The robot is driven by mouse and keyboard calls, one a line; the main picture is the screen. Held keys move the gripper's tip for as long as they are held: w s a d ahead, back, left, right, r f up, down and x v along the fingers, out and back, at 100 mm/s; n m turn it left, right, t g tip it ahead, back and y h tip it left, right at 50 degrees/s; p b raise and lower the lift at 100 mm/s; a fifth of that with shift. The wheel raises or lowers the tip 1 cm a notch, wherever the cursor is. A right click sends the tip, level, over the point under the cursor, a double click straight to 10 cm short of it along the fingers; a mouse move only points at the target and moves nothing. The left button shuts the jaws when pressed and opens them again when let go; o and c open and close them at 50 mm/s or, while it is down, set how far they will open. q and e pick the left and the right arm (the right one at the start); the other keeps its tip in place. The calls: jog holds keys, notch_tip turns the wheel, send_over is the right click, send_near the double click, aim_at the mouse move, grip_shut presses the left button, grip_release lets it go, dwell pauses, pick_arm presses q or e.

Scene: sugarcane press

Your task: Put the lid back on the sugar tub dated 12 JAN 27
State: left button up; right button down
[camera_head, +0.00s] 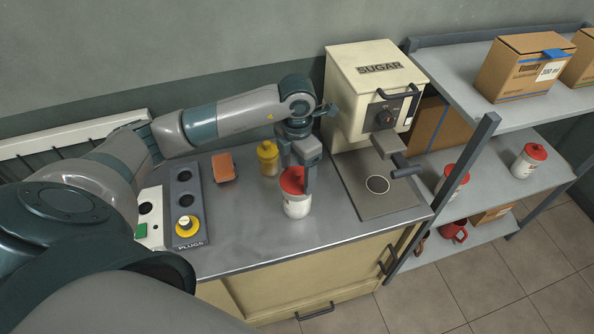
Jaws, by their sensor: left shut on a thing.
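A white tub (297,208) stands upright near the front edge of the steel counter, left of the sugar machine. A red lid (291,182) is at its top; whether it is fully seated I cannot tell. My left gripper (297,180) comes down from above, shut on the red lid, with its fingers partly hiding it. Two more white tubs with red lids stand on the shelf at right, one near the shelf post (456,183) and one farther right (527,161). No date is readable on any tub. My right gripper is not in view.
The cream sugar machine (372,68) stands behind a dark plate (385,203) on the counter. A yellow-capped jar (268,158), an orange block (223,167) and a plug panel (185,205) are to the left. The front counter strip is clear. Cardboard boxes (520,75) sit on the top shelf.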

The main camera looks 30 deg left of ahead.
pick_arm(q)
jog(key=shift+b, duration=0.55)
dwell(1.3)
jog(key=shift+f+b, duration=0.15)
jog(key=shift+b, duration=0.55)
dwell(1.1)
dwell(0.4)
jog(key=o, duration=1.3)
jog(key=shift+o, duration=0.2)
jog(key=shift+r+p, duration=1.7)
jog(key=shift+r, duration=1.8)
grip_shut()
